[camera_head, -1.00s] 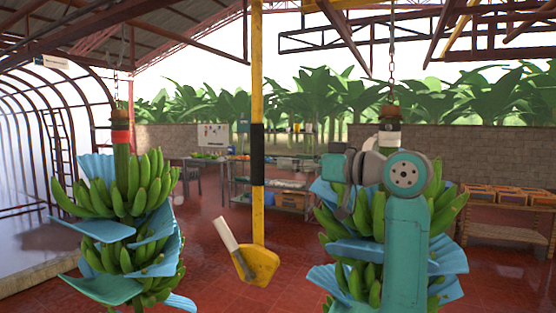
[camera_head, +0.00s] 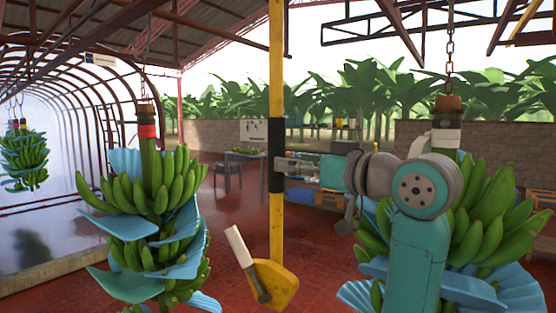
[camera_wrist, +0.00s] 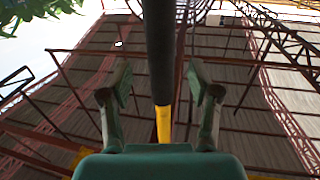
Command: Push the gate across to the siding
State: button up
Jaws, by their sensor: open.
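The gate is a yellow upright bar (camera_head: 276,75) with a black sleeve (camera_head: 276,155) and a yellow plate with a pale handle (camera_head: 272,284) at its foot. My gripper (camera_head: 284,167) reaches leftward to the right edge of the black sleeve. In the wrist view my gripper (camera_wrist: 160,82) is open, with one finger on each side of the black sleeve (camera_wrist: 159,45). I see a gap on both sides, but cannot tell how deep the bar sits between the fingers. The siding is not clearly identifiable.
Banana bunches with blue sheets hang at left (camera_head: 155,195) and right (camera_head: 490,215), the right one partly behind my arm. A smaller bunch (camera_head: 24,155) hangs far left by the arched tunnel. A table (camera_head: 240,158) stands behind. Red floor between is open.

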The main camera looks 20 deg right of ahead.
jog(key=shift+x, duration=3)
grip_shut()
